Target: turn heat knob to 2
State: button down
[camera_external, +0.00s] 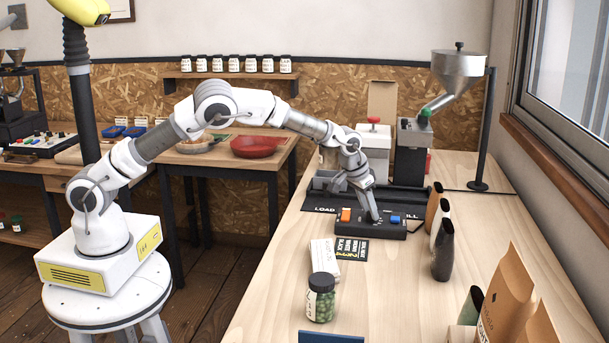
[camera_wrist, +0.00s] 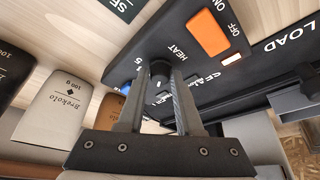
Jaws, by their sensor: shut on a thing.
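The black control panel (camera_external: 358,229) lies on the wooden counter, with an orange switch (camera_external: 346,214) at its left and a blue button (camera_external: 395,219) at its right. In the wrist view the panel (camera_wrist: 190,15) carries the word HEAT beside a dark round heat knob (camera_wrist: 159,68). My gripper (camera_wrist: 160,76) is shut on this knob, one finger on each side. In the external view my gripper (camera_external: 374,217) points down at the panel between switch and button, and it hides the knob. The fingers cover much of the dial, so I cannot tell the knob's setting.
The roaster with a metal hopper (camera_external: 459,70) stands behind. Kraft bags (camera_external: 505,300) are at the front right. The counter's middle front is clear.

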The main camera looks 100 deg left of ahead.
dwell(0.3)
jog(key=c, duration=0.6)
grip_release()
jog(key=v, duration=1.7)
jog(key=shift+r+p, duration=0.2)
jog(key=shift+p, duration=0.2)
jog(key=shift+s+d+r, duration=0.1)
